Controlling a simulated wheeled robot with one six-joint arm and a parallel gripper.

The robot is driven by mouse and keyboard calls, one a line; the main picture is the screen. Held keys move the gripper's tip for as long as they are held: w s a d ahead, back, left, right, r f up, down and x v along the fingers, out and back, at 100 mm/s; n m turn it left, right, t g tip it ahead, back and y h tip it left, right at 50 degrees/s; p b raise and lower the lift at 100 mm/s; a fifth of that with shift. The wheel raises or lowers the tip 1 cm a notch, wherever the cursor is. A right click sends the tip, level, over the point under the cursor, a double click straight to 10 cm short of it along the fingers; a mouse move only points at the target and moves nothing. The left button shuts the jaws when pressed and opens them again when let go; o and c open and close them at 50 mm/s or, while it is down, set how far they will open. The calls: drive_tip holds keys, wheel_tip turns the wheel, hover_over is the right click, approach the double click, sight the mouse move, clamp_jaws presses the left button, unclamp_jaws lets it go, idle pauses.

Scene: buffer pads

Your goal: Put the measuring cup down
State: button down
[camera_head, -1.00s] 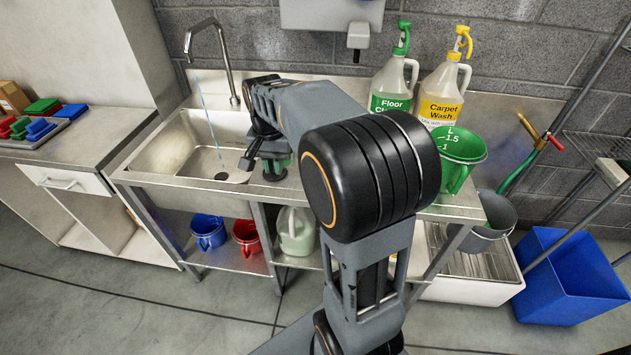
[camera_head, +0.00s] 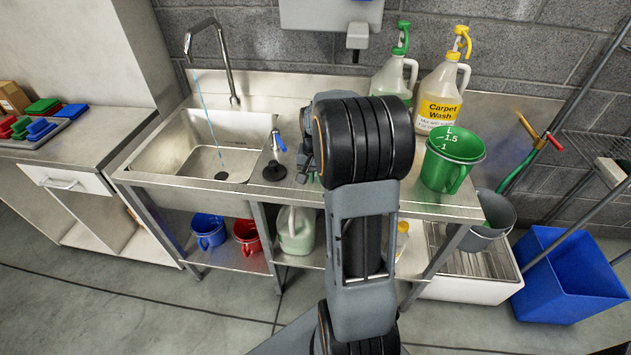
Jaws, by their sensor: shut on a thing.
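A green measuring cup (camera_head: 446,165) with white litre marks stands upright at the right end of the steel counter, handle toward the front. My gripper (camera_head: 306,172) shows only in part at the left edge of my raised arm, above the counter right of the sink, apart from this green cup. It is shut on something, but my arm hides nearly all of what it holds. A small green bit shows by its tip; I cannot tell what it belongs to.
A blue-and-white item on a black base (camera_head: 274,171) stands left of my gripper, beside the sink (camera_head: 190,150). The Carpet Wash jug (camera_head: 440,95) and a green-topped jug (camera_head: 392,78) stand at the back. A grey bucket (camera_head: 492,215) hangs right of the counter.

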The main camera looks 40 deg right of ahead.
drive_tip(key=shift+f, duration=1.15)
drive_tip(key=shift+f, duration=0.2)
drive_tip(key=c, duration=1.1)
unclamp_jaws()
drive_tip(key=shift+c, duration=0.2)
